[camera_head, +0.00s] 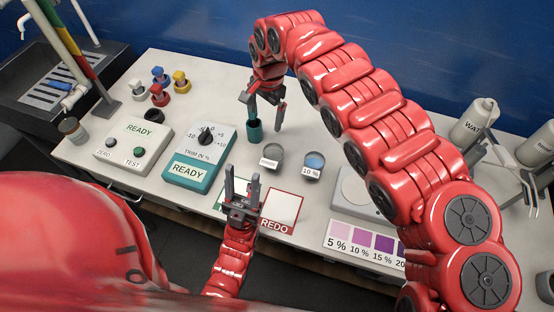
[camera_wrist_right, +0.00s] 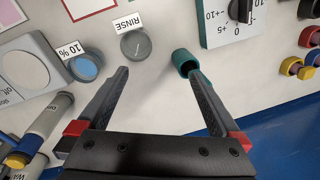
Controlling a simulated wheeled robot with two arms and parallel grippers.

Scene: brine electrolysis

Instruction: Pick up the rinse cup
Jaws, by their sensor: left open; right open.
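The rinse cup (camera_head: 272,155) is a small grey round cup standing on the white table, left of the blue 10 % cup (camera_head: 313,163). In the right wrist view the rinse cup (camera_wrist_right: 136,45) lies beyond the left fingertip, by its RINSE label. My right gripper (camera_head: 265,108) is open and empty, above the table behind the rinse cup. A teal cylinder (camera_wrist_right: 184,62) is close to its other fingertip; I cannot tell whether they touch. My left gripper (camera_head: 242,176) is open and empty, in front of the rinse cup, near the REDO card (camera_head: 283,208).
A teal trim meter (camera_head: 200,155) and a white READY box (camera_head: 135,145) stand to the left. A scale (camera_head: 358,195) and a purple colour chart (camera_head: 365,243) are to the right. Wash bottles (camera_head: 476,122) stand at the far right.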

